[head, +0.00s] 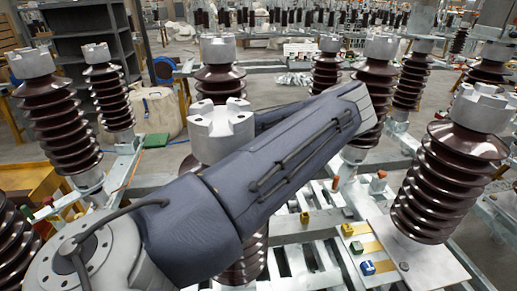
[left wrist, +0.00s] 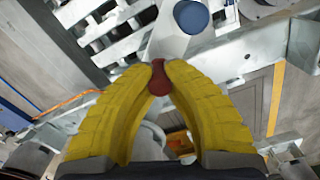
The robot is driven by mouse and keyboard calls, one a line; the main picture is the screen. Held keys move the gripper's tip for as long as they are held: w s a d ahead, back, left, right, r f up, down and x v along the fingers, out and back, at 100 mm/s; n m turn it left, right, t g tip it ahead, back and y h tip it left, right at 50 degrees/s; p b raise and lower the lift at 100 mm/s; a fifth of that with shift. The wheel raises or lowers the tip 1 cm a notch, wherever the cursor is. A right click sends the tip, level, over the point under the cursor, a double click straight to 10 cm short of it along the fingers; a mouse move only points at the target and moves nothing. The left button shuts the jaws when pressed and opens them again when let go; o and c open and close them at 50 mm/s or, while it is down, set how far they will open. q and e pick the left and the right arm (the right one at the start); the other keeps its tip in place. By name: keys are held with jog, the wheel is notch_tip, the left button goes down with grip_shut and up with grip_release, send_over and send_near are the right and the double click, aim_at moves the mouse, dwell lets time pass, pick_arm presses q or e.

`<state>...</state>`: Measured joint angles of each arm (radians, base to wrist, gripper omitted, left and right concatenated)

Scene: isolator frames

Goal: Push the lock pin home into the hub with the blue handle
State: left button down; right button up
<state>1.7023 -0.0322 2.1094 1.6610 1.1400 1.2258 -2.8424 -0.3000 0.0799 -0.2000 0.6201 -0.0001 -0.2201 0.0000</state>
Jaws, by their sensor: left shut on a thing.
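My left gripper (left wrist: 159,72) shows in the left wrist view with two yellow ribbed fingers. Their tips are shut on a dark red knob (left wrist: 159,84), which may be the lock pin's head; no shaft is visible. Just beyond the fingertips is a pale grey metal part (left wrist: 168,42) with a round blue cap (left wrist: 191,16) at the top edge, possibly the blue handle on its hub. I cannot tell whether the red knob touches the grey part. In the head view my dark-sleeved left arm crosses the middle and hides the gripper and the work. My right gripper is not in view.
In the head view, brown ribbed insulators (head: 450,180) stand around on metal frames. Orange-red knobs (head: 335,183) stand on the frame. Shelving (head: 85,50) is behind.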

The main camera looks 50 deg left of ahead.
pick_arm(q)
jog(key=shift+f, duration=0.25)
jog(key=c, duration=1.4)
grip_release()
notch_tip(320, 180, up, 12)
jog(key=shift+s, duration=0.15)
